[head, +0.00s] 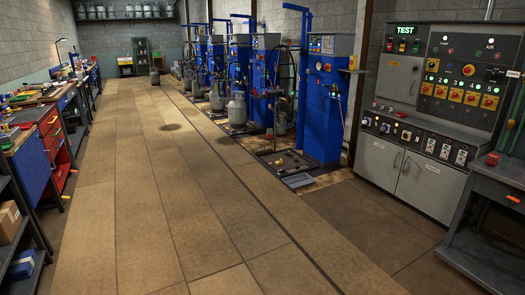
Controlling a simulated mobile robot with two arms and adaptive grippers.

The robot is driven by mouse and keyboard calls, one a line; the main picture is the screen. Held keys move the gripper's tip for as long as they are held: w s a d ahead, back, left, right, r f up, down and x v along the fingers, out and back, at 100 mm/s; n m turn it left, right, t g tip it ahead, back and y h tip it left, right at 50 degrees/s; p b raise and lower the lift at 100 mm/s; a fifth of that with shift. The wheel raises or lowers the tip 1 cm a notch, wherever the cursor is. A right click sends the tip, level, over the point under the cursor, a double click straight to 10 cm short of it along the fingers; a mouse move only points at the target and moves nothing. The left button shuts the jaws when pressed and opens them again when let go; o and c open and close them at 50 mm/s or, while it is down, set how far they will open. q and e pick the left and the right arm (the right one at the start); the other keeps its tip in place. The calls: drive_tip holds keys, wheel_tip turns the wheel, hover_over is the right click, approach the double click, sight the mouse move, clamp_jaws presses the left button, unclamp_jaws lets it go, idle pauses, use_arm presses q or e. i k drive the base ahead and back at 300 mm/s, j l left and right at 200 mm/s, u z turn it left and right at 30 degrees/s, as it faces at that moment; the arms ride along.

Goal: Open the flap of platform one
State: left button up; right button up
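A row of blue scales stands along the right wall in the head view. The nearest blue scale (324,112) has a low dark platform (290,161) at its foot, with no cylinder on it. A small grey plate (298,180) lies flat at the platform's front edge; I cannot tell whether it is the flap. No number is readable, so I cannot tell which platform is number one. The scale behind it (264,75) has a grey gas cylinder (237,110) near it. Neither of my grippers is in view.
A grey control cabinet (410,178) with buttons and a green TEST sign stands at right, beside a grey bench (497,187). Workbenches with red drawers (54,140) line the left wall. A lone cylinder (155,77) stands far back. The wide tiled floor (165,200) between is clear.

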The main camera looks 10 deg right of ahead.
sight(264, 150)
drive_tip(key=i+z, duration=0.1)
drive_tip(key=i, duration=6.75)
